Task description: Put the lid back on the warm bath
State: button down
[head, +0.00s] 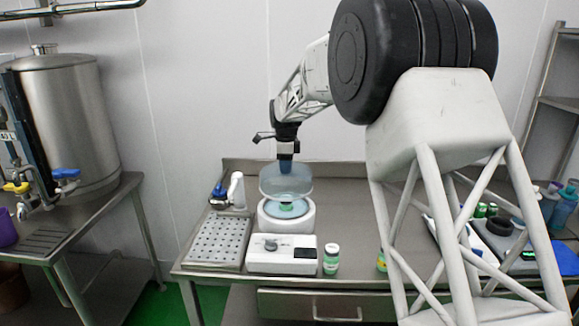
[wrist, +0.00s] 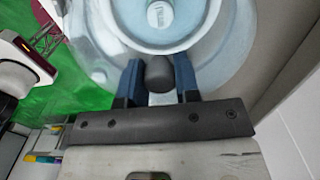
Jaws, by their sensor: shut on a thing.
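The lid (head: 286,183) is a clear, pale blue dome with a dark knob (wrist: 159,74). My gripper (head: 286,166) points down and is shut on this knob; its two blue fingers (wrist: 159,84) flank the knob in the wrist view. The warm bath (head: 265,221) is a white round tub with pale blue water, behind the white control box. The lid is held above the bath, with the open water showing below it. Something green stands in the water. Through the clear lid, the wrist view shows a round pale cap (wrist: 160,14) in the bath.
A white box with a knob (head: 282,256) stands in front of the bath. A perforated metal rack (head: 217,241) and a white dispenser (head: 237,190) are on the left. My arm hides part of the right side of the table.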

jog(key=shift+f, duration=0.15)
dwell(0.3)
jog(key=shift+f, duration=3)
jog(key=shift+f, duration=0.2)
dwell(0.6)
jog(key=shift+c, duration=1.4)
grip_release()
jog(key=shift+r, duration=0.2)
jog(key=shift+r, duration=3.25)
